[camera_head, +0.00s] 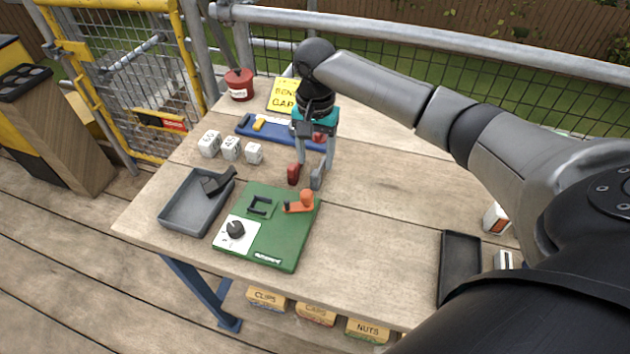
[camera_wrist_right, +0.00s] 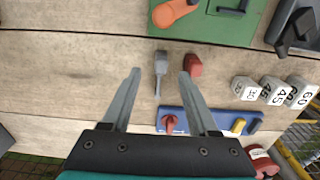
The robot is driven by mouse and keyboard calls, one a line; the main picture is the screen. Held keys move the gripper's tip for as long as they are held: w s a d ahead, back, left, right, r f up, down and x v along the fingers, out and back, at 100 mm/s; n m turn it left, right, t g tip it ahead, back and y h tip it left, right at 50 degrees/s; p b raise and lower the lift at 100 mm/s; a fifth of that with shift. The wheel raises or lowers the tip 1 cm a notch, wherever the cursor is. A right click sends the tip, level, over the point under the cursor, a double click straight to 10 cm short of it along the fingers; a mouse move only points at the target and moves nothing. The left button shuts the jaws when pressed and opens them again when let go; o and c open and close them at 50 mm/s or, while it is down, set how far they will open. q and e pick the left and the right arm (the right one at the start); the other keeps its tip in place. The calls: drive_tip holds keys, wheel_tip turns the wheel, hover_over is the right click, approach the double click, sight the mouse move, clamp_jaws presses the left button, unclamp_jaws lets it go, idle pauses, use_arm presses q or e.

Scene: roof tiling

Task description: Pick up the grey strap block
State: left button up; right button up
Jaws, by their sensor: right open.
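A small grey block with a thin tail, which looks like the grey strap block (camera_head: 317,178), lies on the wooden table behind the green board. In the right wrist view the grey strap block (camera_wrist_right: 161,66) shows between and just beyond the fingertips. A red block (camera_head: 293,174) lies beside it and also shows in the right wrist view (camera_wrist_right: 194,65). My right gripper (camera_head: 313,162) is open and empty, pointing down over the table by the grey block; its fingers also show in the right wrist view (camera_wrist_right: 162,73). My left gripper is out of view.
The green board (camera_head: 285,238) with an orange lever and a black handle stands in front. The table is clear right of the gripper, before a black tray (camera_head: 460,265).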

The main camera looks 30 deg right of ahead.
sight(316, 172)
wheel_tip(316, 172, down, 3)
drive_tip(key=shift+w+f+b, duration=0.1)
drive_tip(key=shift+f+b, duration=0.05)
drive_tip(key=shift+b, duration=0.3)
wheel_tip(316, 172, down, 3)
drive_tip(key=shift+d+r+b, duration=0.1)
drive_tip(key=shift+r+b, duration=0.05)
drive_tip(key=shift+b, duration=0.35)
drive_tip(key=shift+f, duration=0.6)
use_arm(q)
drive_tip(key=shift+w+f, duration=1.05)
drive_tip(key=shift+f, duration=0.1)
use_arm(e)
drive_tip(key=shift+c, duration=0.2)
clamp_jaws()
